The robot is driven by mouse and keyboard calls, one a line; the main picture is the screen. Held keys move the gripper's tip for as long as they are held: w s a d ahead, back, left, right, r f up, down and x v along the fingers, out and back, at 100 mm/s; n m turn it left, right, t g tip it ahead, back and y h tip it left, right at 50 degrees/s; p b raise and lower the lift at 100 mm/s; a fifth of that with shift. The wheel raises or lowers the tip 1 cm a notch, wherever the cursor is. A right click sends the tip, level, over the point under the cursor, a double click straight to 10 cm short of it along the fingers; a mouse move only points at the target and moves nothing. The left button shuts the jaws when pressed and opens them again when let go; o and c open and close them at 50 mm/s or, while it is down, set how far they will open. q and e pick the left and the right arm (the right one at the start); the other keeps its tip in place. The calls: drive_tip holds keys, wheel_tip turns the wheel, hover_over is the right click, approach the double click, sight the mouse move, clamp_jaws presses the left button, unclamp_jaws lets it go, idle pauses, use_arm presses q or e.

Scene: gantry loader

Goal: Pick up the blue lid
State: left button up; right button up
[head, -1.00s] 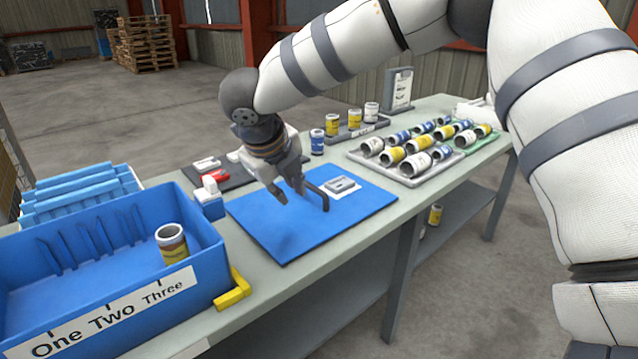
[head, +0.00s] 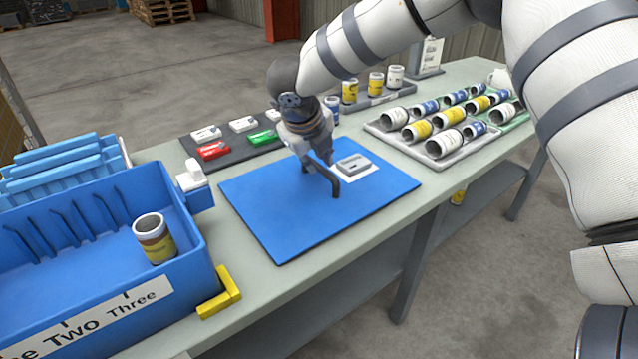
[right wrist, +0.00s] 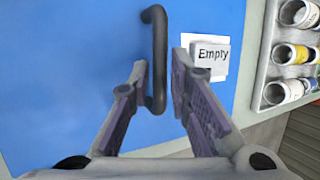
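The blue lid (head: 275,213) is a flat blue panel lying on the table, with a dark bar handle (head: 334,184) standing up from it. In the right wrist view the lid (right wrist: 60,70) fills the left and middle, and the handle (right wrist: 158,50) runs between my fingers. My right gripper (head: 319,169) is over the lid at its handle. In the right wrist view its fingers (right wrist: 160,82) are apart, one on each side of the handle, with a gap on at least the right side. My left gripper is not in view.
A blue bin (head: 190,245) with one can (head: 155,238) stands at left. A grey block (head: 353,163) marked "Empty" sits on the lid near the handle. A tray (head: 450,157) of several cans is at right. A dark mat (head: 225,164) with small blocks lies behind.

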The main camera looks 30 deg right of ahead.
sight(319, 166)
drive_tip(key=x, duration=0.4)
drive_tip(key=shift+s+f, duration=0.1)
drive_tip(key=shift+f, duration=0.05)
drive_tip(key=shift+c, duration=0.5)
clamp_jaws()
drive_tip(key=shift+r, duration=0.25)
